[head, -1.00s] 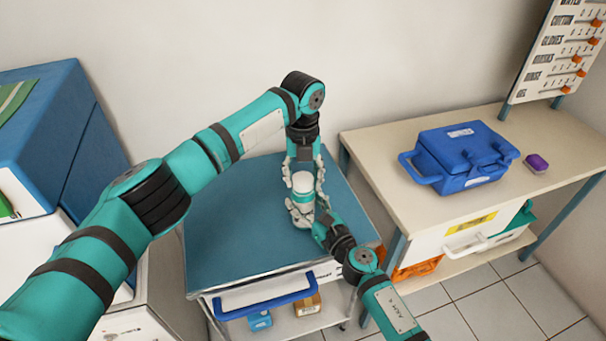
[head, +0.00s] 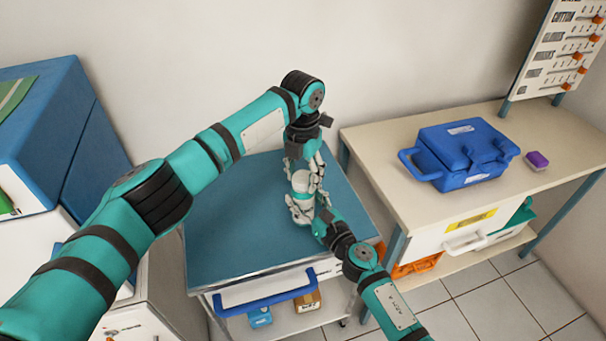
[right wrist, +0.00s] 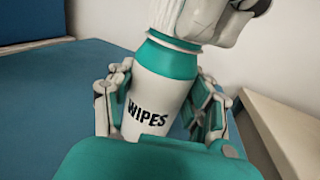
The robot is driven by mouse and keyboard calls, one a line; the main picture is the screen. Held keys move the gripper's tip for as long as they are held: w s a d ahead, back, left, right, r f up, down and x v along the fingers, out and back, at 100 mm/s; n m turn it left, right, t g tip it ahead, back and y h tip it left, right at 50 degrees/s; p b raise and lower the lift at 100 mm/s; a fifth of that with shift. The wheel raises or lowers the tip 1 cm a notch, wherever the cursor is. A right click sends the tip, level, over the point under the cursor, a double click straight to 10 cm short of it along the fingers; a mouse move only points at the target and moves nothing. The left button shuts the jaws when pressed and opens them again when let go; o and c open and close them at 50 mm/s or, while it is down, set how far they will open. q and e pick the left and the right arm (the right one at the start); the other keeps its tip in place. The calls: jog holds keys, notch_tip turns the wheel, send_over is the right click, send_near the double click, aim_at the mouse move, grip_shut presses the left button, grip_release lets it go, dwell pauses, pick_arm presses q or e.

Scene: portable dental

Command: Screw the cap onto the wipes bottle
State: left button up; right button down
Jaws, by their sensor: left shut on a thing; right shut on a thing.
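The wipes bottle (head: 299,204) stands upright near the right side of the blue cart top. In the right wrist view the bottle (right wrist: 150,108) is white with a teal shoulder and the word WIPES. My right gripper (right wrist: 158,104) is shut around its body, one finger on each side. The white cap (head: 300,182) is on top of the bottle, and my left gripper (head: 304,174) is shut on it from above. The left fingers (right wrist: 238,14) show at the top of the right wrist view and hide part of the cap. I cannot tell how tightly the cap sits.
The blue cart top (head: 225,225) is otherwise clear. A beige table (head: 410,205) on the right bears a blue case (head: 462,155) and a purple item (head: 537,160). A blue cabinet (head: 60,130) stands at the left, and the wall is close behind.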

pick_arm(q)
jog(key=o, duration=0.8)
jog(key=shift+r, duration=2.3)
jog(key=shift+c, duration=0.5)
